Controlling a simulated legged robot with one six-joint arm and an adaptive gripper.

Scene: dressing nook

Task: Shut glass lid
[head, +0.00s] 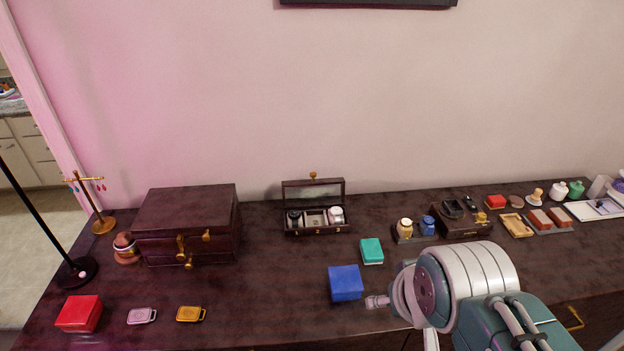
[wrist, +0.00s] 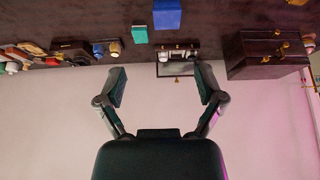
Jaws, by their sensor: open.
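A small dark wooden box (head: 318,231) stands near the back of the dresser, by the wall. Its glass lid (head: 313,190) stands raised at the back, with a brass knob on its top edge. Several small items, one of them white, sit in the box's compartments. In the wrist view, which is upside down, the box and the raised glass lid (wrist: 175,69) appear beyond my fingertips. My gripper (wrist: 161,83) is open and empty, its two fingers spread wide and apart from the box. In the head view my arm is at the lower right; the fingers cannot be made out there.
A large dark chest (head: 185,212) stands left of the box. A teal box (head: 372,250) and a blue box (head: 346,283) lie in front, to the right. Bottles and trays line the right side. The dresser top (head: 275,275) is clear in front of the glass-lidded box.

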